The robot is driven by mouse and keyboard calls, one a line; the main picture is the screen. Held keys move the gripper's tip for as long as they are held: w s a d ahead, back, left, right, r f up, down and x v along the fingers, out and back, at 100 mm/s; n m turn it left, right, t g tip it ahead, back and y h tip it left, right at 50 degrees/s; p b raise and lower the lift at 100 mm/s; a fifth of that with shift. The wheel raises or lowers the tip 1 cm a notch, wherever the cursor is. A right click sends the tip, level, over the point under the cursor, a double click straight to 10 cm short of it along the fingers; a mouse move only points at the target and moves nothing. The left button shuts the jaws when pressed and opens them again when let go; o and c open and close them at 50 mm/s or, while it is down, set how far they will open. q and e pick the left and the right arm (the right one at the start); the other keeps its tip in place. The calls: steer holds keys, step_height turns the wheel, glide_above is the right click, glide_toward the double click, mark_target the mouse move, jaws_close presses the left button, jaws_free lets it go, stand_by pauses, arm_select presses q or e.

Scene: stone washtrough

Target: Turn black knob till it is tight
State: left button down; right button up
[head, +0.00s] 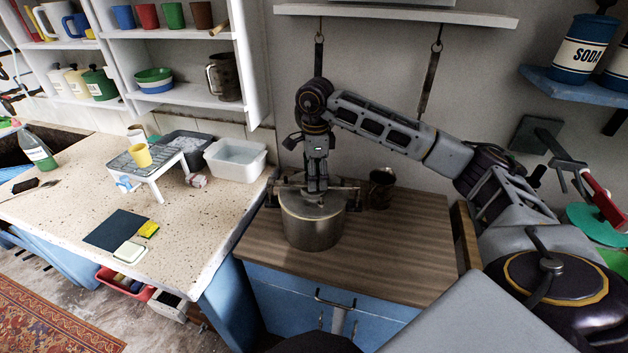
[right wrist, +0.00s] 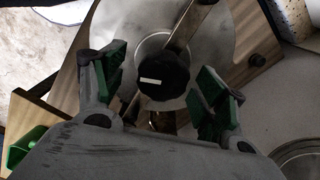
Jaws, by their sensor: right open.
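The black knob (right wrist: 163,76) has a white mark on its top and sits at the middle of a metal bar (right wrist: 190,22) that crosses the round lid (right wrist: 222,35). The lid is on a steel pot (head: 313,230) on the wooden counter. In the right wrist view, my right gripper (right wrist: 161,83) is open, with its green-padded fingers on either side of the knob and visible gaps between. In the head view, the same gripper (head: 317,185) points down over the pot and hides the knob. My left gripper is out of view.
A dark mug (head: 382,188) stands just right of the pot. A strap (head: 429,82) hangs from the shelf (head: 400,14) behind my right arm. The wooden counter's front right (head: 400,255) is clear. A white basin (head: 235,158) stands on the speckled counter to the left.

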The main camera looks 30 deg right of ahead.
steer(key=shift+n, duration=1.1)
steer(key=c, duration=0.8)
steer(key=shift+c, duration=0.2)
